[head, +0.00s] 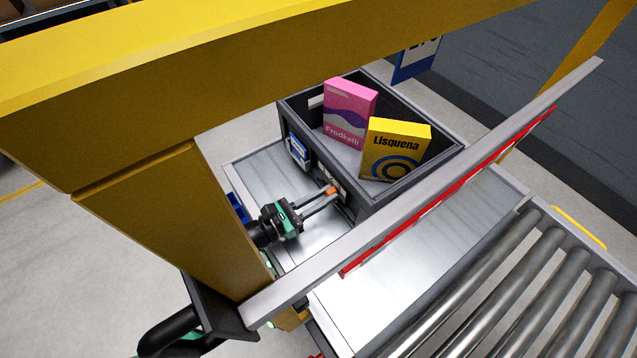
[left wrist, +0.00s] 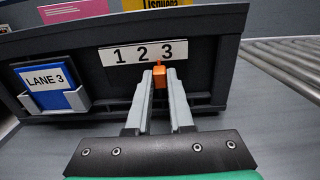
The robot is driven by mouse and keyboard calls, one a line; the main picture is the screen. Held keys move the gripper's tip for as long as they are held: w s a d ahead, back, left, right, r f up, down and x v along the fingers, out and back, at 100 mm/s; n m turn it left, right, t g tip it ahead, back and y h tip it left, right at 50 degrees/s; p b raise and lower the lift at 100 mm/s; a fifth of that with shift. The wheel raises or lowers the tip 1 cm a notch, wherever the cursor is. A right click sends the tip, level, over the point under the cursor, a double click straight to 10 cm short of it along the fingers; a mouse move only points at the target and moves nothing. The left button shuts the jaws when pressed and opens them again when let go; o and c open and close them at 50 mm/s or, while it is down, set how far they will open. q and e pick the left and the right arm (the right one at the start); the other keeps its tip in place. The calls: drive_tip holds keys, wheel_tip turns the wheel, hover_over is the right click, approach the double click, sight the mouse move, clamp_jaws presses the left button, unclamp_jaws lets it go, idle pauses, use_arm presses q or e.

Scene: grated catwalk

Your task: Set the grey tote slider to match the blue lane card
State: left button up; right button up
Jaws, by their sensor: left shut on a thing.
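The grey tote (head: 296,116) stands on a metal surface and holds two boxes. In the left wrist view its front wall (left wrist: 215,75) carries a white scale (left wrist: 142,52) reading 1 2 3. The slider's orange knob (left wrist: 160,78) sits below the scale, under the 3 or slightly to its left. The blue lane card (left wrist: 48,83) reads LANE 3 and sits in a grey holder left of the scale; it also shows in the head view (head: 298,147). My left gripper (head: 331,194) is shut on the orange knob, one finger on each side. My right gripper is not in view.
A pink Frodkelli box (head: 350,112) and a yellow Lisquena box (head: 394,150) stand in the tote. A grey rail with a red strip (head: 450,206) crosses in front of it. A roller conveyor (head: 530,290) lies at lower right. A yellow beam (head: 230,75) blocks the upper left.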

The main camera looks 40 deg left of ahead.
use_arm(q)
drive_tip(key=shift+s+d, duration=0.15)
drive_tip(key=shift+d, duration=0.4)
idle(0.4)
drive_tip(key=o, duration=0.7)
drive_tip(key=shift+s, duration=0.1)
drive_tip(key=shift+p+v, duration=0.65)
drive_tip(key=shift+v, duration=2.8)
